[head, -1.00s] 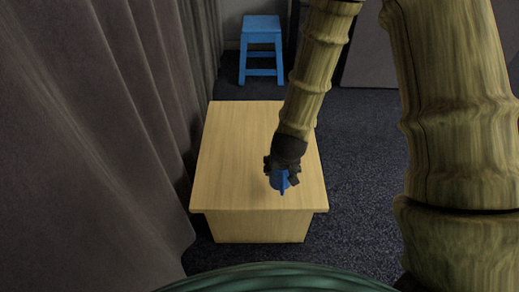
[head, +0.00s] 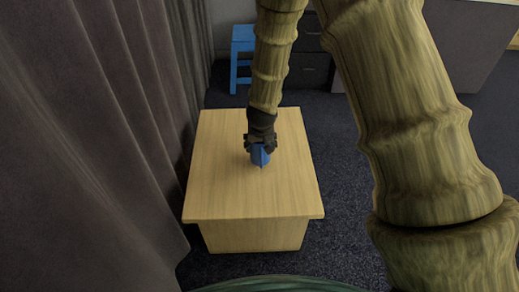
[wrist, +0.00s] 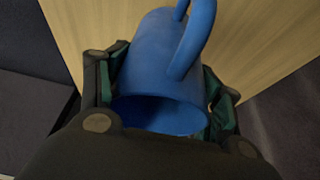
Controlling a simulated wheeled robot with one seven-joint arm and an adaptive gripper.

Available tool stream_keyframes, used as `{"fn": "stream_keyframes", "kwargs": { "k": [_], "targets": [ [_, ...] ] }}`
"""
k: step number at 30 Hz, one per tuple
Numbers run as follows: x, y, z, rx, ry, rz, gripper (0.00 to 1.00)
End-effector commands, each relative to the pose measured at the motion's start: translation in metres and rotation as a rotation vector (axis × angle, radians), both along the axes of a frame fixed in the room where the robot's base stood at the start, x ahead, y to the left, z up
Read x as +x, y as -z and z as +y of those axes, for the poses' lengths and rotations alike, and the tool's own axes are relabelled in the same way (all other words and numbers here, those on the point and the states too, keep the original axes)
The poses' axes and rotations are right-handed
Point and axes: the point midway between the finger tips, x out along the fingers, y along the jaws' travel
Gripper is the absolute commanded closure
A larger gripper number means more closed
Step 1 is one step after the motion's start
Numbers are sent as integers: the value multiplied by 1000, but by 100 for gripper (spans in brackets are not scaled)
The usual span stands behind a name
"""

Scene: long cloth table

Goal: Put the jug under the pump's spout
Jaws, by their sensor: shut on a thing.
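The blue jug (head: 260,155) is in my gripper (head: 260,143), over the middle of the wooden table in the head view. In the wrist view the jug (wrist: 150,65) lies between the two fingers of my gripper (wrist: 165,95), which press on its sides. Its open rim faces the camera and its handle is on the upper right side. I cannot tell whether the jug touches the tabletop or hangs just above it. No pump or spout shows in either view.
The small wooden table (head: 220,180) has a bare top around the jug. A grey curtain (head: 90,150) hangs close along its left. A blue stool (head: 241,60) and dark drawers (head: 305,65) stand behind. Dark carpet (head: 335,180) lies free on the right.

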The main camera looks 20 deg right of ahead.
Motion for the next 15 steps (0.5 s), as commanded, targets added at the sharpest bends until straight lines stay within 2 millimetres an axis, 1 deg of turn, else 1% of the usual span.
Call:
{"fn": "stream_keyframes", "kwargs": {
  "k": [4, 9, 12, 15],
  "targets": [
    [10, 1, 0, -1, -1, -2, 59],
    [8, 29, 0, 2, 1, 1, 59],
    [9, 36, -1, 1, 1, -1, 59],
    [9, 35, 0, 0, 1, -2, 59]
  ]
}}
